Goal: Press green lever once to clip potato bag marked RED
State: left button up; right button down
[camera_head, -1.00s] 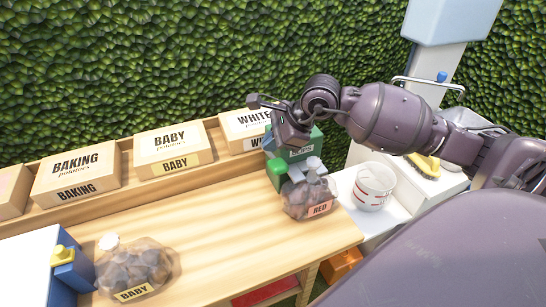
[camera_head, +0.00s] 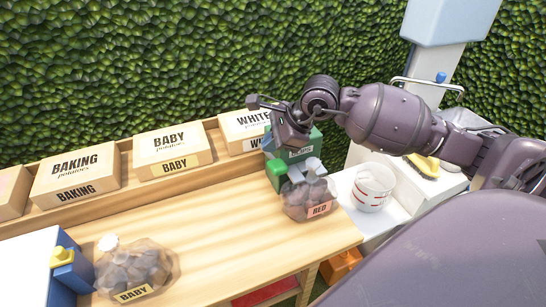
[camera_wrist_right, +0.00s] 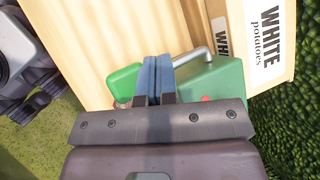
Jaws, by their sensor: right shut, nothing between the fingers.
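The green clip machine (camera_head: 303,150) stands at the right end of the wooden table. The bag marked RED (camera_head: 308,200), clear and full of dark potatoes, sits upright against its front, with its pale neck at the machine. My right gripper (camera_head: 271,141) is over the machine's left side. In the right wrist view, its blue fingers (camera_wrist_right: 156,66) are shut and empty, lying across the lever between its green handle (camera_wrist_right: 124,80) and grey rod (camera_wrist_right: 194,56). Contact with the lever is hard to tell.
Boxes marked BAKING (camera_head: 76,173), BABY (camera_head: 172,148) and WHITE (camera_head: 247,130) line the back shelf. A bag marked BABY (camera_head: 137,270) and a blue machine with a yellow part (camera_head: 64,257) are at front left. The table's middle is clear.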

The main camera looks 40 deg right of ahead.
aim_at(271, 156)
pick_arm(q)
jog(key=shift+w+r, duration=0.15)
jog(key=shift+w, duration=0.15)
jog(key=shift+s, duration=0.15)
dwell(0.4)
jog(key=shift+s+f, duration=0.25)
jog(key=shift+f, duration=0.3)
pick_arm(e)
jog(key=shift+s+f, duration=0.1)
jog(key=shift+f, duration=0.3)
pick_arm(q)
jog(key=shift+w+b, duration=0.25)
jog(key=shift+b, duration=0.1)
pick_arm(e)
jog(key=shift+f, duration=0.2)
pick_arm(q)
jog(key=shift+s+f, duration=0.4)
pick_arm(e)
jog(key=shift+s+f, duration=0.15)
jog(key=shift+f, duration=0.25)
pick_arm(q)
jog(key=shift+w+f+b, duration=0.15)
jog(key=shift+w+b, duration=0.05)
jog(key=shift+b, duration=0.2)
pick_arm(e)
jog(key=shift+s+f, duration=0.1)
jog(key=shift+f, duration=0.3)
pick_arm(q)
jog(key=shift+s+f, duration=0.15)
jog(key=shift+s, duration=0.1)
